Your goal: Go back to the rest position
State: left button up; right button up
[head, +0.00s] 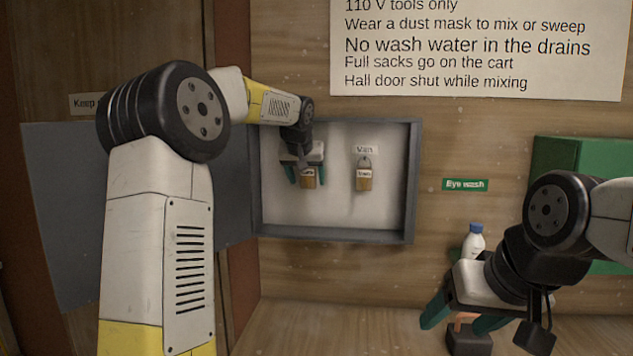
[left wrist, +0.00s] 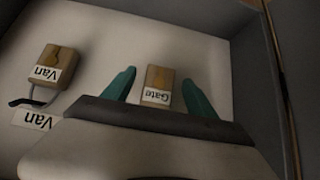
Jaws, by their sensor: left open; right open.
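My left gripper (head: 304,181) reaches into a shallow grey wall cabinet (head: 412,185). It is open, its teal fingers on either side of a tan tag marked "Gate" (head: 309,181). In the left wrist view the Gate tag (left wrist: 157,88) sits between the two fingertips, with a gap on each side. A second tan tag marked "Van" (head: 364,178) hangs on a hook to the right, under a "Van" label. The hook of the Gate tag is hidden behind my gripper. My right gripper (head: 455,322) is open at the lower right, above the worktop.
The cabinet's grey door (head: 75,230) stands open to the left, partly behind my left arm. A white bottle with a blue cap (head: 473,241) stands behind my right gripper. A small orange and dark object (head: 467,340) is below it. A green box (head: 570,155) is at right.

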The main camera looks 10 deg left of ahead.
pick_arm(q)
jog(key=s+r, duration=0.3)
jog(key=s, duration=1.1)
jog(key=s+f, duration=0.5)
jog(key=s, duration=0.4)
jog(key=s+f+g+h, duration=0.1)
jog(key=s+f, duration=0.4)
jog(key=s, duration=0.4)
jog(key=s+d+f+g+h, duration=0.1)
jog(key=s+f, duration=0.4)
jog(key=s, duration=0.4)
jog(key=shift+s+f+m, duration=0.15)
jog(key=shift+m, duration=0.15)
